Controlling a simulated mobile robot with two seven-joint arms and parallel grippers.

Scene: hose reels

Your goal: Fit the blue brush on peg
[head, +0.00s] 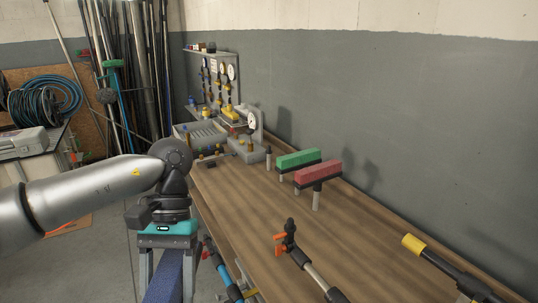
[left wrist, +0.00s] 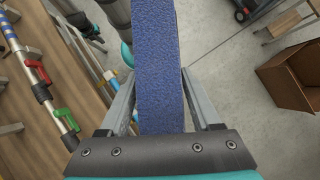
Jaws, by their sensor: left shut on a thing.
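The blue brush (head: 165,288) is held between the two fingers of my left gripper (head: 167,268), beside the near left edge of the bench in the head view. In the left wrist view the long blue bristle block (left wrist: 160,65) fills the gap between the fingers and runs up out of the picture. A green brush (head: 298,158) and a red brush (head: 319,173) sit on upright pegs on the bench. A short bare peg (head: 268,158) stands just left of the green brush. My right gripper is not in view.
The wooden bench (head: 245,205) has a clear middle. An orange-handled valve and pipe (head: 300,262) and a yellow-ended tool (head: 440,264) lie nearer. Gauges and a tray (head: 203,134) stand at the far end. A cardboard box (left wrist: 290,80) is on the floor.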

